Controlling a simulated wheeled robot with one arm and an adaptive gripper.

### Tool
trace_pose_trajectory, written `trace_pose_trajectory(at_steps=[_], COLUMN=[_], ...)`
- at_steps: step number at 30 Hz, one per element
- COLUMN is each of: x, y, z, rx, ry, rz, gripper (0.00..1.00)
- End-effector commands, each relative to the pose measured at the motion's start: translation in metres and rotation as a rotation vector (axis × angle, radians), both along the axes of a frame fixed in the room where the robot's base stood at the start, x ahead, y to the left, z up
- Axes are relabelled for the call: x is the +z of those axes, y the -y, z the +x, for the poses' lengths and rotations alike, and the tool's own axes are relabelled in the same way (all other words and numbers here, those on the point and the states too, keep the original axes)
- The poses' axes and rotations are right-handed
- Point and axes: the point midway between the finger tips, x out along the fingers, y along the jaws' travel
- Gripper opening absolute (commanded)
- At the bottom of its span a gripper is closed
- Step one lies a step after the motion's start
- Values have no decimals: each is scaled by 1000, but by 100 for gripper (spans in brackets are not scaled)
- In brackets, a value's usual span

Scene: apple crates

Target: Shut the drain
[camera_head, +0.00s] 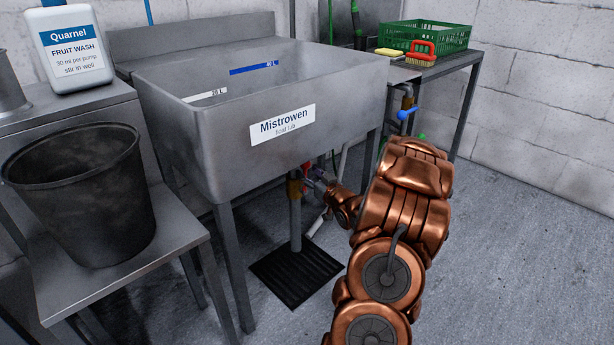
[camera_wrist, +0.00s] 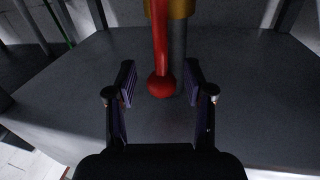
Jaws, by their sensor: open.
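The drain valve under the tub has a brass body (camera_head: 294,187) on a grey pipe (camera_head: 295,228). Its red lever (camera_head: 306,168) shows only in part in the head view. In the wrist view the red lever (camera_wrist: 160,45) runs along the grey pipe (camera_wrist: 179,55) from the brass body (camera_wrist: 181,8) and ends in a round red knob (camera_wrist: 161,86). My gripper (camera_wrist: 160,82) is open, with one finger on each side of the knob and a gap on both sides. The steel tub (camera_head: 190,140), labelled Mistrowen, stands above; no water shows in the visible part.
A floor grate (camera_head: 297,270) lies below the pipe. Tub legs (camera_head: 234,265) stand close by. A blue-handled tap (camera_head: 406,113) is at the right. The right floor is clear.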

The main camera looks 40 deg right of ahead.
Motion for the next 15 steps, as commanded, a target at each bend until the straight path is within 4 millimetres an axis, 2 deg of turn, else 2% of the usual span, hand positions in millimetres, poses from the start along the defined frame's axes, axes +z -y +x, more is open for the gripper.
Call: trace_pose_trajectory(at_steps=[6,15], x=[-1,0], y=[1,1], z=[12,13], rx=[2,2], ry=[1,1], rz=[3,3], gripper=[53,50])
